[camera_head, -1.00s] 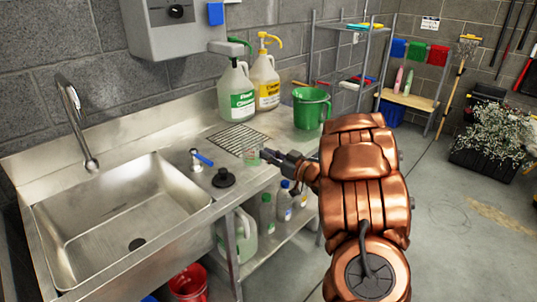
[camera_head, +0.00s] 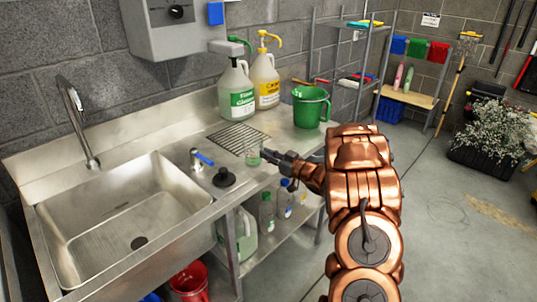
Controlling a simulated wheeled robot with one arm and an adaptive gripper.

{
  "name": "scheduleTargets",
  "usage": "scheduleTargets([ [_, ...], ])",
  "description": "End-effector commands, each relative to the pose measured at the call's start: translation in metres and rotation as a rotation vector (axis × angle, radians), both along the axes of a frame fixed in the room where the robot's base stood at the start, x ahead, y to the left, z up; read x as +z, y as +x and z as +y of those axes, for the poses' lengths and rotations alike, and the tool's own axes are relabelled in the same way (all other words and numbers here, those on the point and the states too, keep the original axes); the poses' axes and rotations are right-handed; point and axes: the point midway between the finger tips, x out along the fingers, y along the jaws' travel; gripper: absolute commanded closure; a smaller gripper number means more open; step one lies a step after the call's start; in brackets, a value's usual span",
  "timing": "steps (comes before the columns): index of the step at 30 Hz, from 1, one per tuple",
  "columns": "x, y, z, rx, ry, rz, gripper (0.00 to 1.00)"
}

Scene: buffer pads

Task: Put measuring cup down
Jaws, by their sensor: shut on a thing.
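The measuring cup (camera_head: 252,157) is a small clear cup with a greenish tint. It is at the front edge of the drain grate on the steel counter (camera_head: 283,150). My gripper (camera_head: 263,154) reaches in from the right and is shut on the cup's right side. The cup looks upright. I cannot tell whether its base touches the counter. The fingertips are small and dark in this view.
The drain grate (camera_head: 236,138) lies behind the cup. A black plunger-like stopper (camera_head: 224,177) and blue-handled valve (camera_head: 203,158) stand left, beside the sink (camera_head: 120,215).

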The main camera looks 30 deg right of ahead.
Motion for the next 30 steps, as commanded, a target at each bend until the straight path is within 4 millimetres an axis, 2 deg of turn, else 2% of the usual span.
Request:
scheduleTargets([
  [11,-0.0045,0.0000,-0.0003,-0.001,0.001,0.000,1.00],
  [12,-0.0049,0.0000,-0.0003,-0.001,0.001,0.000,0.88],
  [19,-0.0042,-0.0001,-0.0002,-0.001,0.001,0.000,0.64],
  [30,0.0002,-0.0002,-0.0003,-0.001,0.000,0.000,0.64],
])
